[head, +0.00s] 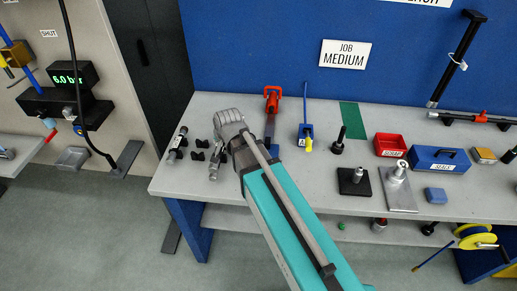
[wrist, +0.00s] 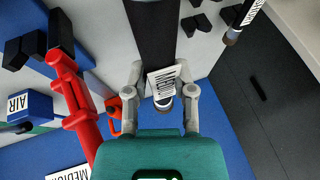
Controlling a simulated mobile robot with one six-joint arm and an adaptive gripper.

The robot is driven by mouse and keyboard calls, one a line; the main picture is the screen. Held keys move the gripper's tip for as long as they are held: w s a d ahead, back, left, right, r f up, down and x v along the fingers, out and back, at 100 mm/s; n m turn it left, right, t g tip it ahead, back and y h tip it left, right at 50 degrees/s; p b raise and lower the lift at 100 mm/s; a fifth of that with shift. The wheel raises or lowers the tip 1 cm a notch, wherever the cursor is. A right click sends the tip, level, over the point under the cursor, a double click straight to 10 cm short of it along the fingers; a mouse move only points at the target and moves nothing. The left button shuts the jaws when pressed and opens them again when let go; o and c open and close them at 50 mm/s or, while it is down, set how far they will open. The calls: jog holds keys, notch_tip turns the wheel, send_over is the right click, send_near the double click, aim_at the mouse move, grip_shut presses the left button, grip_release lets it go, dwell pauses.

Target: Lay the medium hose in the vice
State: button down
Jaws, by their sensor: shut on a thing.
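The medium hose (wrist: 155,35) is a thick black tube with a white tag reading MEDIUM and a pale metal end. My gripper (wrist: 163,98) is shut on it near that end, with a finger on each side. In the head view my gripper (head: 228,138) is over the left part of the bench and mostly hides the hose. A red clamp-like tool (head: 272,98), which may be the vice, stands just right of my gripper at the back of the bench. It also shows in the wrist view (wrist: 75,95), left of the held hose and apart from it.
A shorter labelled hose (head: 177,140) and black rests (head: 198,150) lie left of my gripper. The blue AIR box (head: 305,135) stands right of the red tool. Posts, a red bin (head: 390,145) and a blue box (head: 438,160) fill the right side. The front left bench edge is clear.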

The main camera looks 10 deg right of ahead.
jog(key=shift+f+b, duration=1)
jog(key=shift+f, duration=0.4)
jog(key=shift+s, duration=0.25)
